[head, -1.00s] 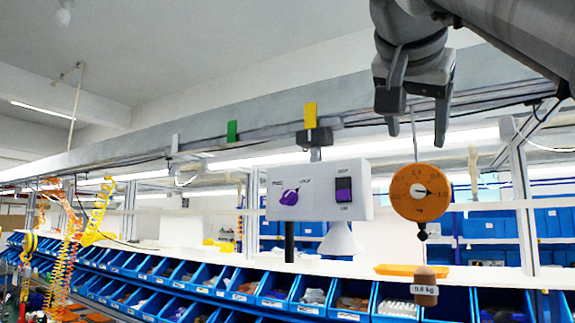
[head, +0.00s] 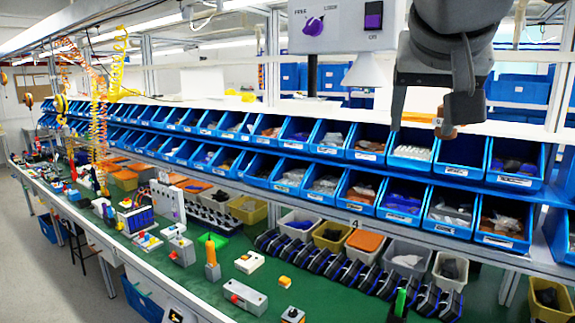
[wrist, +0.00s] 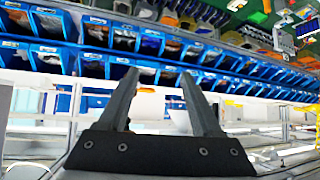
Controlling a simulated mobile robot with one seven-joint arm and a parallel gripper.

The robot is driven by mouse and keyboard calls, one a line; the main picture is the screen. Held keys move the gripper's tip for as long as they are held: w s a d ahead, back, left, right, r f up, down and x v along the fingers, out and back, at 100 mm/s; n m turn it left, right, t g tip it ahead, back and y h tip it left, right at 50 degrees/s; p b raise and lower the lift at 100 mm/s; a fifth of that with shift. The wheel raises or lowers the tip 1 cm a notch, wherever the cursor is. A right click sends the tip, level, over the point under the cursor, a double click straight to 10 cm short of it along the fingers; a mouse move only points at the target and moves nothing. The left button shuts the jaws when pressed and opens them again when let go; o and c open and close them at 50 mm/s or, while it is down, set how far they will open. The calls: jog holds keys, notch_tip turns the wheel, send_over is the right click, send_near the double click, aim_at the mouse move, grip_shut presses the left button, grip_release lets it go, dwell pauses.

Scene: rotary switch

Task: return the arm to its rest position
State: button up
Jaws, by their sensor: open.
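My gripper (head: 424,124) hangs at the upper right in the head view, in front of the shelf of bins. Its two fingers are apart with nothing between them. The fingers also show spread and empty in the wrist view (wrist: 158,76). The grey switch box (head: 348,24) is at the top of the head view, left of my gripper and clear of it. Its purple rotary knob (head: 313,26) sits on the front face, with a dark purple rocker to its right. The top of the box is cut off.
Two rows of blue bins (head: 365,150) run across the shelf behind my gripper. A green workbench (head: 215,270) below carries devices, tools and small bins. Yellow coiled hoses (head: 120,65) hang at the left.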

jog(key=s+a+f+n+g+y, duration=0.1)
jog(key=s+f, duration=0.2)
jog(key=f, duration=0.7)
jog(key=s+a+f+n+g+y+b, duration=0.1)
jog(key=s+f, duration=0.3)
jog(key=f, duration=0.7)
jog(key=s+a+f+n+g+y, duration=0.1)
jog(key=s+f, duration=0.3)
jog(key=f, duration=0.7)
jog(key=shift+n+g, duration=0.4)
